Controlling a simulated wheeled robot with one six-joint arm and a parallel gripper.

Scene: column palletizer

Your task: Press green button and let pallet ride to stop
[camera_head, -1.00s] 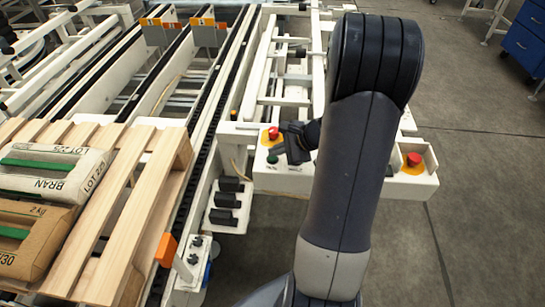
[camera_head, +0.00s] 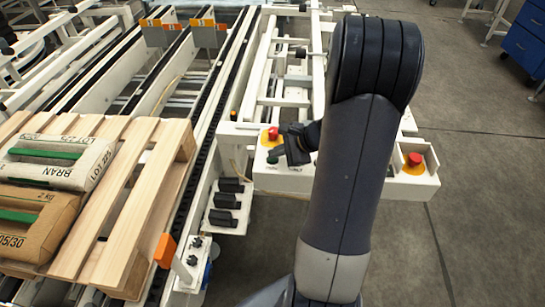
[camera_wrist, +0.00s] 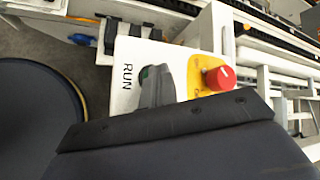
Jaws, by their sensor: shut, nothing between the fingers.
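The green button (camera_head: 272,159) sits on a white control box (camera_head: 290,180) beside the conveyor. My gripper (camera_head: 282,149) is shut and empty, its tip right at the green button. In the wrist view the gripper finger (camera_wrist: 156,88) covers most of the button next to the RUN label (camera_wrist: 126,76). Whether the button is pressed in cannot be told. The wooden pallet (camera_head: 140,195) lies on the conveyor at the left and carries bags, among them a white BRAN bag (camera_head: 85,168) and a brown bag (camera_head: 50,205). Orange-topped stop plates (camera_head: 207,30) stand up at the conveyor's far end.
A red emergency knob (camera_head: 273,134) on yellow sits just behind the green button, and shows beside the finger in the wrist view (camera_wrist: 219,77). Another red knob (camera_head: 414,159) is on the box's right end. An orange sensor block (camera_head: 165,250) stands beside the pallet.

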